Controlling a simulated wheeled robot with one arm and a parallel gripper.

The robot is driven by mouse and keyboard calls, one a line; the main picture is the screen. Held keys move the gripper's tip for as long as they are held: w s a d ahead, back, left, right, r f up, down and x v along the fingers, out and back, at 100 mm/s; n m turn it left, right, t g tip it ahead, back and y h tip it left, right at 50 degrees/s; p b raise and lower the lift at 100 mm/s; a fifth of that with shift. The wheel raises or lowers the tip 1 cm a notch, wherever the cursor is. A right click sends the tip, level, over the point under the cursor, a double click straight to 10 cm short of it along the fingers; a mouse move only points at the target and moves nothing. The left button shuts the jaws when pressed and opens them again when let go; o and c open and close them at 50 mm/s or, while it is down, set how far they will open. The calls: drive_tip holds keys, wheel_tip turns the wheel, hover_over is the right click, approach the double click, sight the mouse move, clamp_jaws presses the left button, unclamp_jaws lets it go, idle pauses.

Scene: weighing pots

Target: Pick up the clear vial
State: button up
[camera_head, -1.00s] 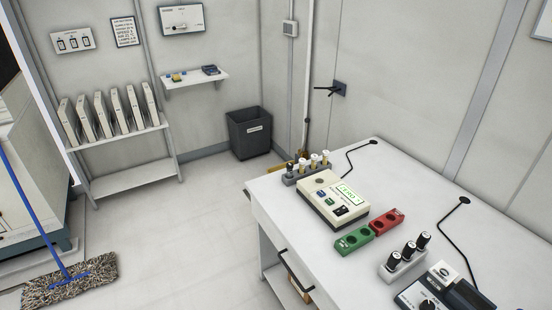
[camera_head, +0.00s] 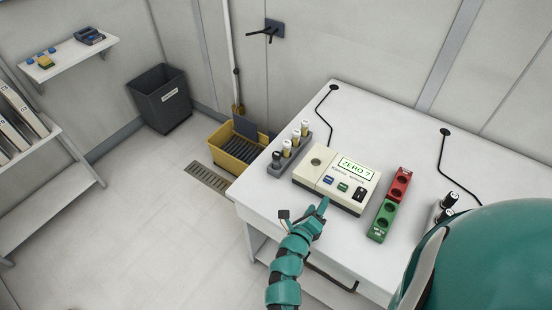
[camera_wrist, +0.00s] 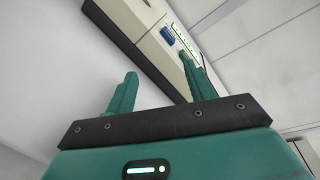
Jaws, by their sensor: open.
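Most have white caps and yellowish bodies, such as one vial (camera_head: 296,139). The nearest vial (camera_head: 277,160) looks greyer and darker; I cannot tell for sure which one is clear. My gripper (camera_head: 304,210) is open and empty at the table's front edge, in front of the instrument and apart from the rack. In the wrist view its two fingers (camera_wrist: 157,88) stand apart with nothing between them, and the rack is not in that view.
A cream instrument (camera_head: 335,182) reading "ZERO ?" stands just right of the rack; its side also shows in the wrist view (camera_wrist: 150,40). A green block (camera_head: 381,221) and a red block (camera_head: 398,185) with holes lie to its right. A yellow bucket (camera_head: 236,150) stands on the floor beyond the table.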

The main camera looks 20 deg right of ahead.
drive_tip(key=w+a+m+y, duration=0.1)
drive_tip(key=a, duration=0.1)
drive_tip(key=w+a+m+t+y, duration=0.1)
drive_tip(key=a, duration=0.1)
drive_tip(key=w+a+r+m+y, duration=0.1)
drive_tip(key=a+y, duration=0.1)
drive_tip(key=a, duration=0.1)
drive_tip(key=shift+w+t+p, duration=0.25)
drive_tip(key=shift+t+p, duration=0.05)
drive_tip(key=shift+p, duration=0.1)
drive_tip(key=w+a+r+m+t+y, duration=0.2)
drive_tip(key=a+r+m+y, duration=0.1)
drive_tip(key=a+r, duration=0.1)
drive_tip(key=p, duration=0.2)
approach(277, 160)
drive_tip(key=shift+m, duration=0.4)
drive_tip(key=x, duration=0.5)
drive_tip(key=shift+w+a+r, duration=0.15)
drive_tip(key=shift+a, duration=0.15)
drive_tip(key=shift+w+d+f, duration=0.15)
drive_tip(key=shift+w+f, duration=0.1)
drive_tip(key=shift+w, duration=0.25)
drive_tip(key=x, duration=0.4)
drive_tip(key=shift+d, duration=0.3)
drive_tip(key=shift+w+d+b, duration=0.15)
drive_tip(key=shift+w+b, duration=0.15)
drive_tip(key=shift+w, duration=0.35)
drive_tip(key=shift+c, duration=0.2)
